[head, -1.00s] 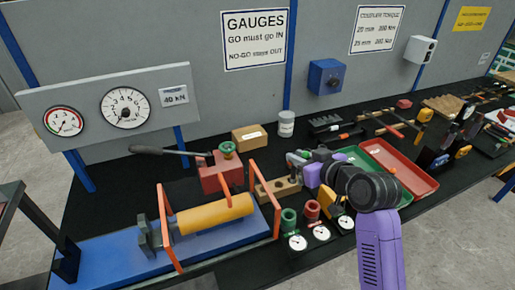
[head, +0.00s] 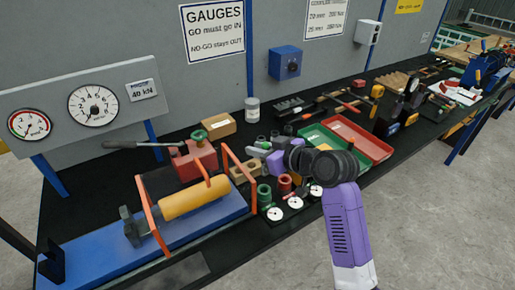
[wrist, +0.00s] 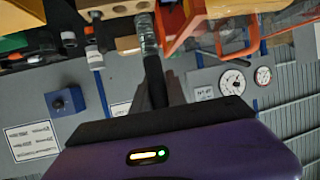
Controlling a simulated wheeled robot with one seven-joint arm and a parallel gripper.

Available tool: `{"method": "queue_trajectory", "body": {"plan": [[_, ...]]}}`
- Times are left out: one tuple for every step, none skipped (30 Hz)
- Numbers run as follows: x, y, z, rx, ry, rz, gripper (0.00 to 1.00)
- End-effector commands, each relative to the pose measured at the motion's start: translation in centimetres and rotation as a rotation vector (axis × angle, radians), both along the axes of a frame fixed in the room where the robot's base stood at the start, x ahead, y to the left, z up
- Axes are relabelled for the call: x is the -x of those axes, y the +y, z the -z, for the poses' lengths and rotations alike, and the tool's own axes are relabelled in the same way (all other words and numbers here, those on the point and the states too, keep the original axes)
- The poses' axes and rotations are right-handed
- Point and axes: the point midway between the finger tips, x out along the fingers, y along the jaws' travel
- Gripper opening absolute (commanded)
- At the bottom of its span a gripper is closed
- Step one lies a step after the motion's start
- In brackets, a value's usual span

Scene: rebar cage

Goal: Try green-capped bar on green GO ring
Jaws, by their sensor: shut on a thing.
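The green ring (head: 264,194) stands on the bench in the head view, with a red ring (head: 284,184) beside it at the right. My gripper (wrist: 150,62) is shut on a greyish ribbed bar (wrist: 146,36) in the wrist view. No green cap shows on this bar, so I cannot tell its cap colour. In the head view my gripper is mostly hidden behind my purple and black arm, close to a wooden block with holes (head: 240,174). That block also shows at the top of the wrist view (wrist: 120,7), near the bar.
White dial gauges (head: 274,213) lie in front of the rings. A blue press with a yellow cylinder (head: 195,199) and orange frames stands at the left. A red vise-like tool (head: 200,162) is behind it. Green (head: 322,145) and red (head: 360,140) trays lie at the right.

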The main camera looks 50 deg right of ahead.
Motion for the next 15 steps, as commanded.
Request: {"method": "queue_trajectory", "body": {"plan": [[0.0, 0.0, 0.6, 0.000, -0.001, 0.000, 0.00], [0.0, 0.0, 0.8, 0.000, 0.000, 0.000, 0.00], [0.0, 0.0, 1.1, 0.000, 0.000, 0.000, 0.00], [0.0, 0.0, 1.3, 0.000, 0.000, 0.000, 0.00], [0.0, 0.0, 1.6, -0.001, 0.000, 0.000, 0.00], [0.0, 0.0, 2.0, -0.001, 0.000, -0.001, 0.00], [0.0, 0.0, 2.3, -0.001, 0.001, -0.001, 0.00], [0.0, 0.0, 2.5, -0.001, 0.001, -0.001, 0.00], [0.0, 0.0, 2.9, -0.001, 0.001, -0.001, 0.00], [0.0, 0.0, 3.2, -0.001, 0.000, -0.001, 0.00], [0.0, 0.0, 3.4, -0.001, 0.000, -0.001, 0.00], [0.0, 0.0, 3.8, -0.001, 0.000, 0.000, 0.00], [0.0, 0.0, 4.0, -0.001, -0.001, 0.000, 0.00], [0.0, 0.0, 4.3, -0.001, -0.001, 0.000, 0.00], [0.0, 0.0, 4.6, 0.000, -0.001, 0.000, 0.00]]}}
